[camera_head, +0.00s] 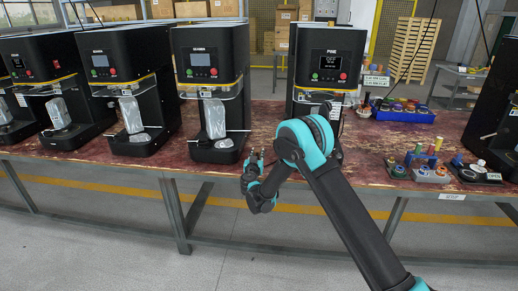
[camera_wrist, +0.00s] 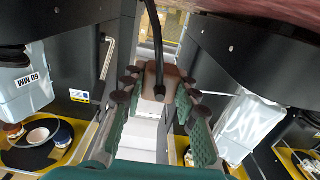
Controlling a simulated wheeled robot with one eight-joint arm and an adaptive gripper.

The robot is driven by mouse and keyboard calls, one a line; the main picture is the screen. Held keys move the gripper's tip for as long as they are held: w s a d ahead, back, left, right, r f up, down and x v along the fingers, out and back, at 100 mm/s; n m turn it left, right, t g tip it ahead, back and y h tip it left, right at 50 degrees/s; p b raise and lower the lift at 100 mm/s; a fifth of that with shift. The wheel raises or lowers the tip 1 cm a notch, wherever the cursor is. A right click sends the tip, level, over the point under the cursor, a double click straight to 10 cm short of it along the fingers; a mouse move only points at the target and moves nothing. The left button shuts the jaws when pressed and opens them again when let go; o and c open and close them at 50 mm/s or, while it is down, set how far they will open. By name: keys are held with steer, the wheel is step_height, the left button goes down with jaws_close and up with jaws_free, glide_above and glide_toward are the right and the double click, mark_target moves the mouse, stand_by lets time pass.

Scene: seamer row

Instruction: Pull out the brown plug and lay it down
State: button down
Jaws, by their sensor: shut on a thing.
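The brown plug (camera_wrist: 168,84) shows in the wrist view between the two dark green, padded fingers of my gripper (camera_wrist: 161,92). The gripper is shut on it. A black cable (camera_wrist: 155,40) runs from the plug up to the top of the picture. I cannot tell whether the plug sits in a socket. In the head view my gripper (camera_head: 256,163) is near the front edge of the table, right of the third black machine. I cannot make out the plug there.
Blue tray (camera_head: 405,114) and small coloured parts (camera_head: 428,165) lie at the right. In the wrist view, machine bodies flank the gripper closely on both sides.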

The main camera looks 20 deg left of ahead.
steer(key=shift+w+a+f, duration=0.1)
steer(key=shift+w+f, duration=0.15)
steer(key=shift+w, duration=0.05)
steer(key=shift+f, duration=3.25)
steer(key=c, duration=1.1)
jaws_free()
steer(key=shift+o, duration=0.2)
steer(key=v, duration=1.2)
steer(key=shift+d+r, duration=0.1)
steer(key=shift+d, duration=0.1)
